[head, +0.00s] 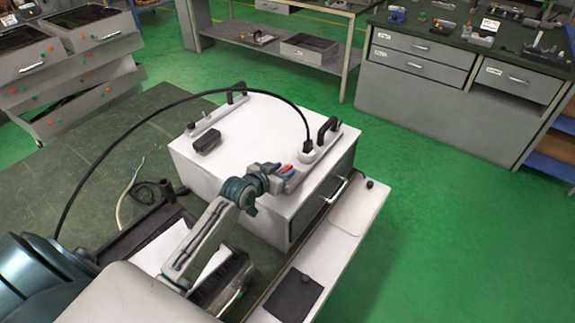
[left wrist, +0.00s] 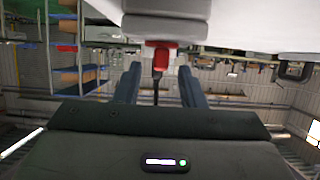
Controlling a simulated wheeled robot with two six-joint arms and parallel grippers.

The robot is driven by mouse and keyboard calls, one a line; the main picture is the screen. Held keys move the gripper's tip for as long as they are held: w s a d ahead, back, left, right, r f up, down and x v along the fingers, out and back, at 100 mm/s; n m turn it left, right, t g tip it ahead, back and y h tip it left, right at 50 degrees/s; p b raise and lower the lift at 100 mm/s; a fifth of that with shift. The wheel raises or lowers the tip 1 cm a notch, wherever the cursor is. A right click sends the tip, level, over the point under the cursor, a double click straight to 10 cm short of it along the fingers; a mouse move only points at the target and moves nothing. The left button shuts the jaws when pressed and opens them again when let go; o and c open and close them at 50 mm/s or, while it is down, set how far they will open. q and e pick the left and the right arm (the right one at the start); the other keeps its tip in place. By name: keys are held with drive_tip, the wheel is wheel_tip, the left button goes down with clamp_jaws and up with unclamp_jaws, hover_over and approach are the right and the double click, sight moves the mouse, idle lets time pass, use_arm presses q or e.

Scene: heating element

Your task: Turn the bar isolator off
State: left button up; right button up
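A white box unit (head: 240,130) stands in front of me with a fitting strip along its right edge. A small red switch piece (head: 287,169), which I take to be the bar isolator's, shows at the near end of that strip. In the left wrist view the red piece (left wrist: 161,56) sticks out from a grey body (left wrist: 165,27). My left gripper (head: 279,173) is at the red piece. In the left wrist view its two fingers (left wrist: 160,78) are spread, one on each side of the red piece, with gaps visible. My right gripper is not in view.
A black cable (head: 190,94) arches over the box to a plug (head: 308,149) on the strip. A black handle (head: 327,130) stands beside the plug. A dark block (head: 205,141) lies on top. Green floor (head: 440,220) is clear to the right.

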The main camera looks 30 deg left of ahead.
sight(287, 168)
use_arm(q)
drive_tip(key=shift+x, duration=1.15)
drive_tip(key=shift+w, duration=0.25)
drive_tip(key=shift+w+f, duration=0.1)
drive_tip(key=shift+f, duration=0.05)
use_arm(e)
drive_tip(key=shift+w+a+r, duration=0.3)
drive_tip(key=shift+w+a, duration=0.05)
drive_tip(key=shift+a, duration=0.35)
use_arm(q)
drive_tip(key=c, duration=0.7)
clamp_jaws()
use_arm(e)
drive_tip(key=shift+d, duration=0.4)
use_arm(q)
drive_tip(key=shift+p, duration=0.3)
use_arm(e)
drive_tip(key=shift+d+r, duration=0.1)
